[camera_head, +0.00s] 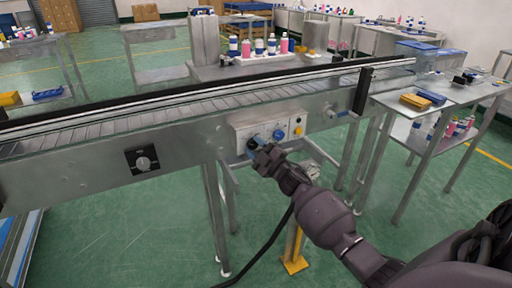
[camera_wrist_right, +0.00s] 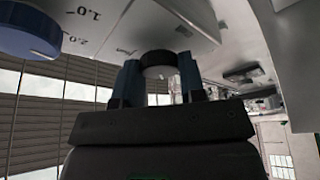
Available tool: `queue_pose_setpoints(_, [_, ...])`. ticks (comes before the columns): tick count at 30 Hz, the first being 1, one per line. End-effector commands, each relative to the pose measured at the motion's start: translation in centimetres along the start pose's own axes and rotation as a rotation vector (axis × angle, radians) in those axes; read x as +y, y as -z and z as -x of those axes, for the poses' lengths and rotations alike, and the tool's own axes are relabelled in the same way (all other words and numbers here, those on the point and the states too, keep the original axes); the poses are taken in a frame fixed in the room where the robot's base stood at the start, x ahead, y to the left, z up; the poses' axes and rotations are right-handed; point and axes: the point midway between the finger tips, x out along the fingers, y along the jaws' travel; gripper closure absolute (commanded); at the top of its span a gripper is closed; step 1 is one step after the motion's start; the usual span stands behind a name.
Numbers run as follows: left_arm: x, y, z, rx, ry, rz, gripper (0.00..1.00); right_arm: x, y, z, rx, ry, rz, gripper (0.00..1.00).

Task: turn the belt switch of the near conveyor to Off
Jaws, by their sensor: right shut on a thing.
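The near conveyor (camera_head: 190,145) runs across the head view, with a pale control box (camera_head: 270,124) on its front side. My right gripper (camera_head: 255,145) is at the left part of this box. In the right wrist view its two blue-grey fingers (camera_wrist_right: 159,84) are shut on a dark round knob (camera_wrist_right: 158,62), one on each side. The head view mostly hides this knob behind the gripper. A blue knob (camera_head: 278,135) is just to the right; a blue knob also shows in the wrist view (camera_wrist_right: 32,30), beside scale marks. The held knob's setting is not readable. My left gripper is out of view.
A black-plated dial (camera_head: 143,160) is farther left on the conveyor side. A yellow button (camera_head: 298,131) is at the box's right. Bottles (camera_head: 258,46) stand behind the conveyor. A side table (camera_head: 440,91) is at the right. Green floor is open in front.

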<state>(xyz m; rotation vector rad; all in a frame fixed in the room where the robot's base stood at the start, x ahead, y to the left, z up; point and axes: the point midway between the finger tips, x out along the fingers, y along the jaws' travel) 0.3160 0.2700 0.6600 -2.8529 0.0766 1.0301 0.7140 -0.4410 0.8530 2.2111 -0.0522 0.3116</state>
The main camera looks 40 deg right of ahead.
Motion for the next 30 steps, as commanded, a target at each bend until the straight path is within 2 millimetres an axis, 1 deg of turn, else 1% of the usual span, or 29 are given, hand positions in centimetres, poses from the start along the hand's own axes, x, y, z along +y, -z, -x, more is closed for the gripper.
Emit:
queue_pose_setpoints(8, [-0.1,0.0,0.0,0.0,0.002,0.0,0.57,0.0,0.0,0.0,0.0,0.0,0.004,0.86])
queue_pose_setpoints(9, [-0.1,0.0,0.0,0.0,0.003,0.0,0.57,0.0,0.0,0.0,0.0,0.0,0.004,0.58])
queue_pose_setpoints(13, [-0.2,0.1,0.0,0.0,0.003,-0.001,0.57,0.0,0.0,0.0,0.0,0.0,0.003,0.38])
queue_pose_setpoints(14, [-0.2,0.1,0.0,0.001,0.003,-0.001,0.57,0.0,0.0,0.0,0.0,0.0,0.002,0.37])
queue_pose_setpoints(23, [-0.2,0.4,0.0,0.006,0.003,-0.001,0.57,0.0,0.0,0.2,0.0,0.0,0.001,0.37])
queue_pose_setpoints(26, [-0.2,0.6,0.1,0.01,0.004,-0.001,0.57,0.0,0.0,0.9,0.0,0.0,0.0,0.37])
queue_pose_setpoints(30, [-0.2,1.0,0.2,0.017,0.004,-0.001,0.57,0.1,0.1,2.9,0.0,0.0,0.002,0.37])
